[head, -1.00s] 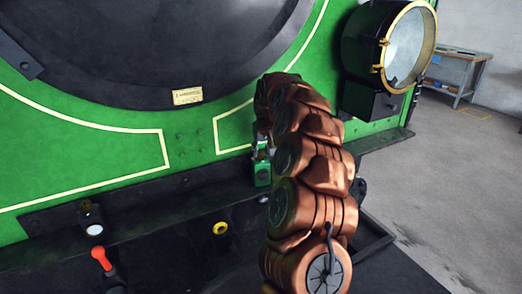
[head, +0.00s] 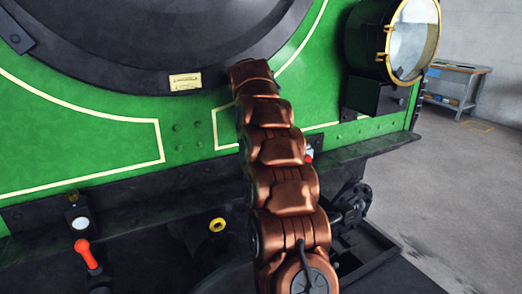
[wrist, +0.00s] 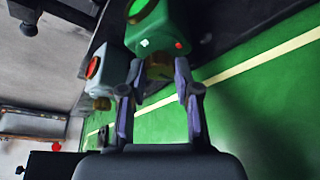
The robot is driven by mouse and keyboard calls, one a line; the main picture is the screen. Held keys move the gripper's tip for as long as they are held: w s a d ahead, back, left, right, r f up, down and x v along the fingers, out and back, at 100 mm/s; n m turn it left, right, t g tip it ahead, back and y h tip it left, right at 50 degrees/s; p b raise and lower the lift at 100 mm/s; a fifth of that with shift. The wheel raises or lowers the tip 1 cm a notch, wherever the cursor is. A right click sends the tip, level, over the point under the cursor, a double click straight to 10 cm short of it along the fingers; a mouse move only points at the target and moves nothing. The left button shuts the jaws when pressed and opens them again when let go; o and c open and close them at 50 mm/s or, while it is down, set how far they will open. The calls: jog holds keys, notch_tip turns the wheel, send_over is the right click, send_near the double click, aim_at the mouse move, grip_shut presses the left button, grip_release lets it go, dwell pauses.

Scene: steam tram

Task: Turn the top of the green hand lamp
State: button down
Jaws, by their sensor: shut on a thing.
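The fingers stand on either side of the brass top. In the head view my arm hides the gripper and the green lamp. A second lamp (wrist: 103,72) with a red lens and a brass top stands close to the left in the wrist view. A small red spot (head: 309,156) shows right of my arm in the head view.
The green tram front (head: 100,100) rises behind a dark ledge (head: 130,185). A large brass-rimmed headlamp (head: 410,42) is at right. A red-handled lever (head: 88,255), a small lamp with a white lens (head: 80,220) and a yellow ring (head: 217,225) are at left.

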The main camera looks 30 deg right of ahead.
jog(key=shift+m+b, duration=0.3)
jog(key=shift+m, duration=0.3)
jog(key=shift+m+g, duration=0.4)
jog(key=c, duration=0.8)
grip_release()
jog(key=shift+r, duration=0.1)
jog(key=shift+v, duration=1.45)
jog(key=shift+a, duration=0.2)
jog(key=shift+s+a, duration=0.85)
jog(key=shift+a, duration=0.95)
jog(key=shift+s+a, duration=0.85)
jog(key=shift+a, duration=0.9)
jog(key=shift+s+a, duration=0.85)
jog(key=shift+a, duration=0.95)
